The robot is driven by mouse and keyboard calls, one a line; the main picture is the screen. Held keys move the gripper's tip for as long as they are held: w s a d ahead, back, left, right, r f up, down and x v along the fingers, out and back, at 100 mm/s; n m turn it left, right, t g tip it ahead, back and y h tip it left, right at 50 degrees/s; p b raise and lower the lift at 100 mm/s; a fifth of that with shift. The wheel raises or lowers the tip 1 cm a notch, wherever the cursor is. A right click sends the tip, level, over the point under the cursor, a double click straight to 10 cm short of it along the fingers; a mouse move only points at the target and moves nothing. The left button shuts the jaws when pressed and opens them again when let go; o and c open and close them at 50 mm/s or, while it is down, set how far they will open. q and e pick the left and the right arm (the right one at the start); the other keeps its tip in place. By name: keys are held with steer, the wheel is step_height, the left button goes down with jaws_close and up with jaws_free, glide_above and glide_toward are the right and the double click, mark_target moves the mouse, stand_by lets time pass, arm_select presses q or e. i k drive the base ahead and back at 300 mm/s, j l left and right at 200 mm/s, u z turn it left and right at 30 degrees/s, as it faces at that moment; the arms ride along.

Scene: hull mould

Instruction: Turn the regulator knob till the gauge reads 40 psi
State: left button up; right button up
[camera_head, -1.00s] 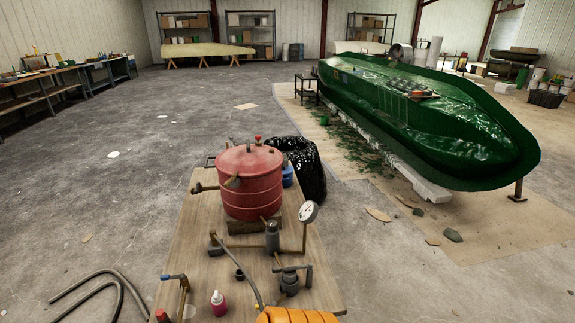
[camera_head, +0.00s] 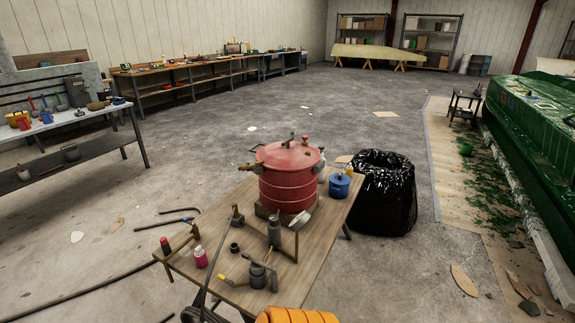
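The regulator (camera_head: 274,233) is a dark grey upright cylinder on brass pipework, near the middle of the wooden table in the head view. I cannot clearly tell its knob from its body. The gauge (camera_head: 303,218) stands just right of it on a brass pipe. Its pale face is turned steeply away, so the needle and reading cannot be made out. A red lidded pressure pot (camera_head: 289,183) stands behind them on a block. Neither of my grippers is in view, and nothing touches the regulator.
Dark hoses (camera_head: 90,292) lie at left. The green hull (camera_head: 535,125) is far right.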

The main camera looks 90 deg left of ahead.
mark_target(273, 220)
steer(key=i+j+u, duration=0.15)
steer(key=u, duration=0.3)
steer(key=i+u, duration=0.35)
steer(key=u, duration=0.15)
steer(key=i+u, duration=0.3)
steer(key=u, duration=0.15)
steer(key=i+l+u, duration=0.15)
steer(key=u, duration=0.35)
steer(key=i+l+u, duration=0.3)
steer(key=u, duration=0.15)
steer(key=i+j+u, duration=0.1)
steer(key=i+u, duration=0.2)
steer(key=u, duration=0.2)
steer(key=i+u, duration=0.25)
steer(key=u, duration=0.2)
steer(key=i+l+u, duration=0.15)
steer(key=u, duration=0.35)
steer(key=i, duration=0.1)
